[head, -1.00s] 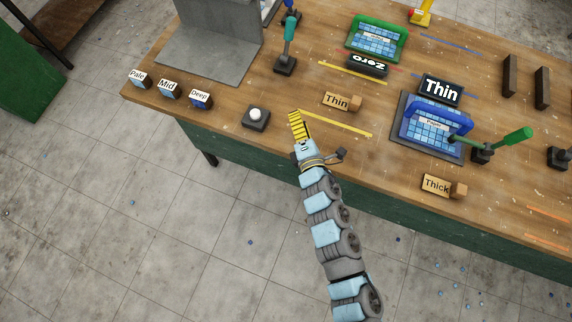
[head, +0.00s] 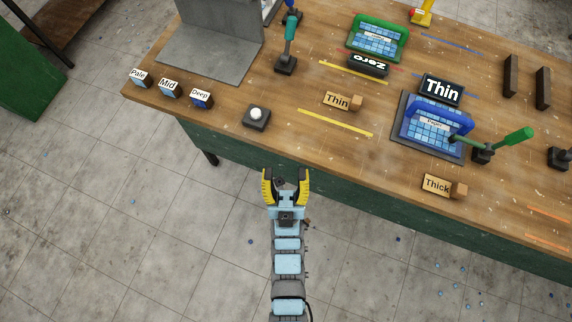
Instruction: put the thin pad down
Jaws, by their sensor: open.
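A black block lettered Thin (head: 441,90), which looks like the thin pad, sits at the back edge of a blue-handled frame (head: 432,111) holding a sheet of small blue tiles. I cannot tell whether it rests on the frame's dark base or on the bench. A wooden tag lettered Thin (head: 337,101) lies left of it, near the bench's middle. My gripper (head: 285,180) is open and empty, in front of the bench's near edge and well away from the block.
A black block lettered Zero (head: 368,65) lies before a green-handled frame (head: 376,36). A wooden Thick tag (head: 436,184) lies near the front edge. A white-topped button (head: 256,115) and a green-handled tool (head: 500,143) stand on the bench (head: 300,85).

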